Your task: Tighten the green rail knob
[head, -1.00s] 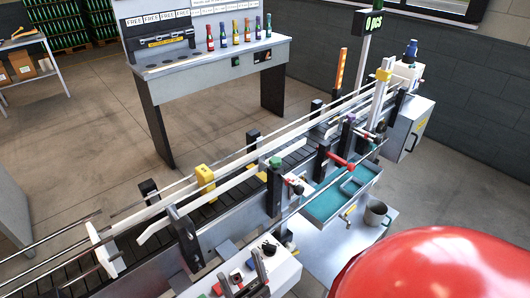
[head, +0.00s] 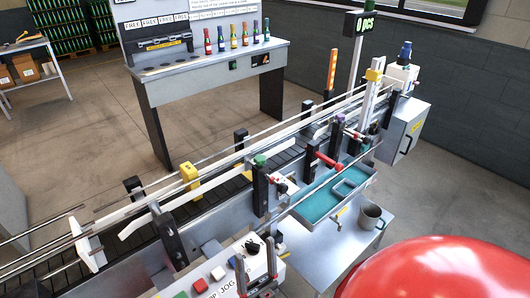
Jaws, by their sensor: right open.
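The green rail knob (head: 260,159) sits on top of a black post at the near side of the conveyor, in the middle of the head view. My right gripper (head: 257,262) shows at the bottom edge, with its two dark fingers apart and nothing visible between them. It is below the knob in the picture, in front of the button panel, and clear of the knob. My left gripper is not in view.
A conveyor with guide rails (head: 190,207) runs diagonally. A button panel (head: 222,272) is at the near side. A teal tray (head: 318,206) and grey mug (head: 370,216) are to the right. A bench (head: 210,75) with several small bottles stands behind. A red dome fills the lower right.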

